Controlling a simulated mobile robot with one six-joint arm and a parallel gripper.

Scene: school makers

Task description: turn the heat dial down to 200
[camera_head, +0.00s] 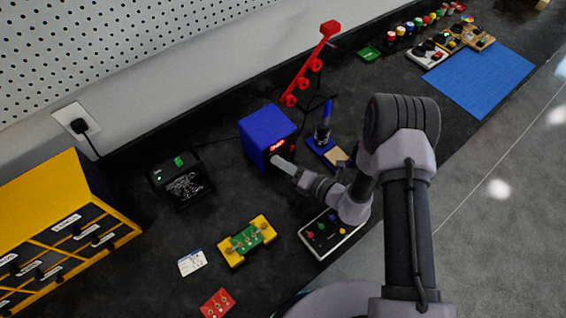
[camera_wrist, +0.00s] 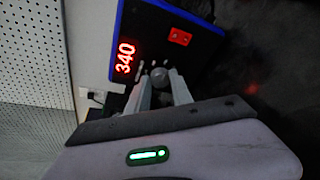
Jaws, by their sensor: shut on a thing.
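The blue soldering station (camera_head: 265,135) stands on the dark bench, left of my arm. In the wrist view its black front panel (camera_wrist: 150,35) shows a red display (camera_wrist: 125,57) reading 340. The heat dial (camera_wrist: 160,75) is a grey round knob below the display and switch. My gripper (camera_wrist: 160,88) is shut on the dial, one finger on each side. In the head view my gripper (camera_head: 283,162) reaches the station's front, and the dial is hidden there. A red rocker switch (camera_wrist: 180,37) sits on the panel, clear of the fingers.
A soldering iron in its stand (camera_head: 322,138) is right of the station. A red spool rack (camera_head: 305,70) stands behind. A yellow circuit-board holder (camera_head: 247,240), a button panel (camera_head: 328,234) and a black box (camera_head: 181,182) are nearby.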

